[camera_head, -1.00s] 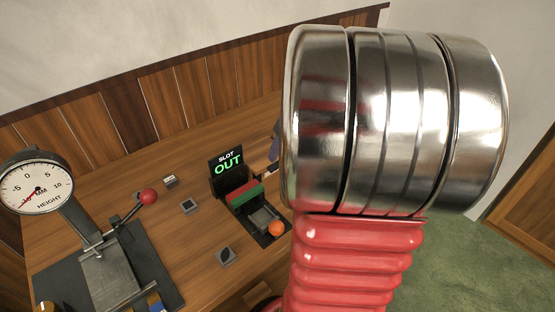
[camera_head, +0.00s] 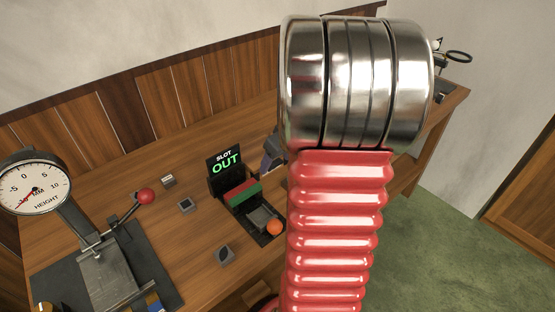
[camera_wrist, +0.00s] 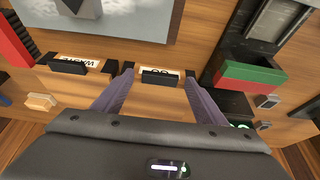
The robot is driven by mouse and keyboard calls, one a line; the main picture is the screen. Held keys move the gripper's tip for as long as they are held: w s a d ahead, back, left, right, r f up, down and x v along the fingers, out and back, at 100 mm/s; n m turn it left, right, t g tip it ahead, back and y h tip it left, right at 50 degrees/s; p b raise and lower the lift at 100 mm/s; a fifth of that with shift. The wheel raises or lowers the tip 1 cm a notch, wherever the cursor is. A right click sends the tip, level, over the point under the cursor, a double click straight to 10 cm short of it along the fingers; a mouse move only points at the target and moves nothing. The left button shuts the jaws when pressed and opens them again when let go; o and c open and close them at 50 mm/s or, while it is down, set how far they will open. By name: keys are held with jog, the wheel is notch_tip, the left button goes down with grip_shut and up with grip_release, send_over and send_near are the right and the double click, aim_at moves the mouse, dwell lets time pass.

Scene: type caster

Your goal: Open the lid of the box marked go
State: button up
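In the wrist view, the wooden box marked go (camera_wrist: 158,97) lies between my gripper's fingers. Its pale label, upside down and partly covered, shows at its far edge, with a black handle (camera_wrist: 161,78) in front of it. The lid looks flat and closed, though its seams are hard to see. My gripper (camera_wrist: 158,75) is open and empty, one purple-grey finger on each side of the handle. I cannot tell whether the fingers touch anything. In the head view, my red and metal arm hides the box.
A box marked waste with a black handle (camera_wrist: 68,67) is to the left in the wrist view. A green and red block (camera_wrist: 250,74) is to the right.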

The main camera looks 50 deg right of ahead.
jog(key=c, duration=1.5)
